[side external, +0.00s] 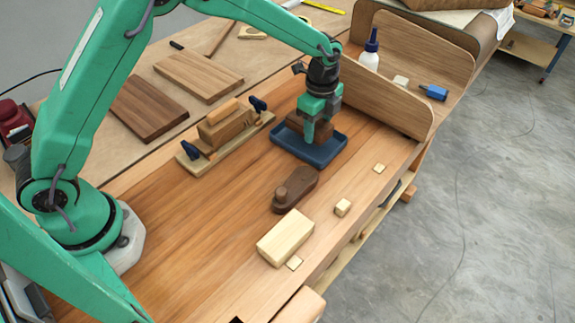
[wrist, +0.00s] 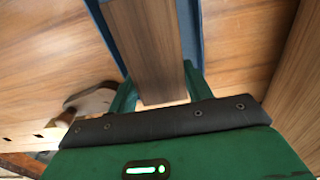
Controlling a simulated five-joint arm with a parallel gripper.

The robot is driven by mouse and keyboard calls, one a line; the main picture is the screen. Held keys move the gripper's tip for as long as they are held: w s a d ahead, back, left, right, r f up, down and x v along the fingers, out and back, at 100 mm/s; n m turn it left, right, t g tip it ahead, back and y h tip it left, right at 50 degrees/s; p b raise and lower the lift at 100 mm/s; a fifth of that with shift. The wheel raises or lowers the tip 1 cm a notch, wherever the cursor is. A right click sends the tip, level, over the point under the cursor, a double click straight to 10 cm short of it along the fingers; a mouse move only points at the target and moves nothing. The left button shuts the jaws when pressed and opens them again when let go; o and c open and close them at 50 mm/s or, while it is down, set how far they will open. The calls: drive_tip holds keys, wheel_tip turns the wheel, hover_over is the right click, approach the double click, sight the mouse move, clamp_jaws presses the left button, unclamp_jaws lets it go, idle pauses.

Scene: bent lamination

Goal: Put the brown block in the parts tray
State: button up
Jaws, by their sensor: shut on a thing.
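The brown block (side external: 295,124) is between the fingers of my gripper (side external: 311,131), at the blue parts tray (side external: 318,163). In the side view the fingers cover part of the block. In the wrist view the brown block (wrist: 146,45) lies lengthwise between the two green fingers of my gripper (wrist: 158,85). Strips of the blue tray (wrist: 188,35) show on both sides of it. The block is over or inside the tray; I cannot tell if it touches the tray floor.
A clamped wooden lamination (side external: 226,126) stands left of the tray. A dark wooden piece with a knob (side external: 296,189) and a pale block (side external: 285,238) lie in front. A curved wooden panel (side external: 388,97) stands behind right. Bare bench lies at left.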

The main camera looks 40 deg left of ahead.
sight(317, 125)
drive_tip(key=shift+f, duration=1.7)
drive_tip(key=shift+f, duration=0.15)
drive_tip(key=o, duration=1.1)
drive_tip(key=shift+c, duration=0.2)
wheel_tip(317, 125, up, 12)
drive_tip(key=shift+f, duration=0.1)
drive_tip(key=shift+r, duration=0.25)
